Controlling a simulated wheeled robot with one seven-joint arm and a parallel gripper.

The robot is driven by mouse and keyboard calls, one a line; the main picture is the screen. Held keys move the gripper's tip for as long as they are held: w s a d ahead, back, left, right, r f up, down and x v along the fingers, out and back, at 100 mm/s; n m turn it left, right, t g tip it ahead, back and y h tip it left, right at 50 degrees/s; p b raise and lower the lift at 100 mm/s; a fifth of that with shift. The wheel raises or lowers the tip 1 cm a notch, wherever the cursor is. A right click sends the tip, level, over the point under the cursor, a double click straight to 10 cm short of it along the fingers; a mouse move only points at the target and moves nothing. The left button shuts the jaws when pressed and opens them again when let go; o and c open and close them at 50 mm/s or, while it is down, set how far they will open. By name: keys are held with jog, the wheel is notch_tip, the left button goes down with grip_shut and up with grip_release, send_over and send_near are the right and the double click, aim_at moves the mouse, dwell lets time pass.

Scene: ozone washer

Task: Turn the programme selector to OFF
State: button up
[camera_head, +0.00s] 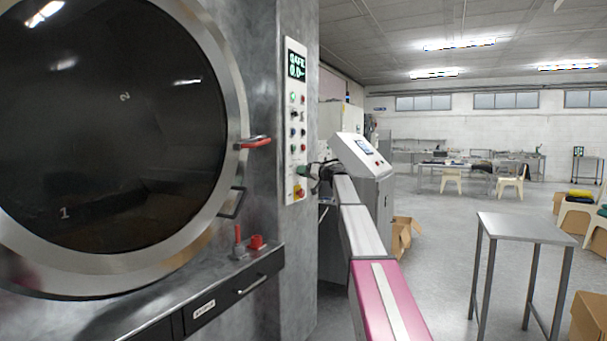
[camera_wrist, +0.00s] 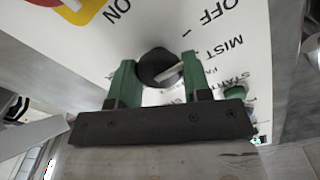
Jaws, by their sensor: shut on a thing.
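The programme selector is a round black knob (camera_wrist: 153,65) on the white control panel (camera_head: 295,120). In the wrist view it sits between the two green fingers of my gripper (camera_wrist: 155,82), which is shut on it. A white pointer mark on the knob slants to the right, and appears nearer the MIST label (camera_wrist: 223,54) than the OFF label (camera_wrist: 215,14). The fingers partly hide the knob's sides. In the head view my gripper (camera_head: 307,171) is at the panel's lower right edge, and the knob cannot be made out there.
A red and yellow switch (camera_head: 299,192) is low on the panel; the wrist view also shows it at the top left, beside ON. The panel display (camera_head: 296,65) reads SAFE. The washer's round door (camera_head: 115,140) is on the left. A metal table (camera_head: 525,228) stands at right.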

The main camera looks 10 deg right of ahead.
jog(key=shift+s+f+n, duration=0.1)
jog(key=shift+n, duration=0.4)
jog(key=o, duration=0.9)
jog(key=shift+d, duration=0.1)
jog(key=v, duration=1)
jog(key=shift+s+d, duration=0.2)
jog(key=shift+d, duration=0.05)
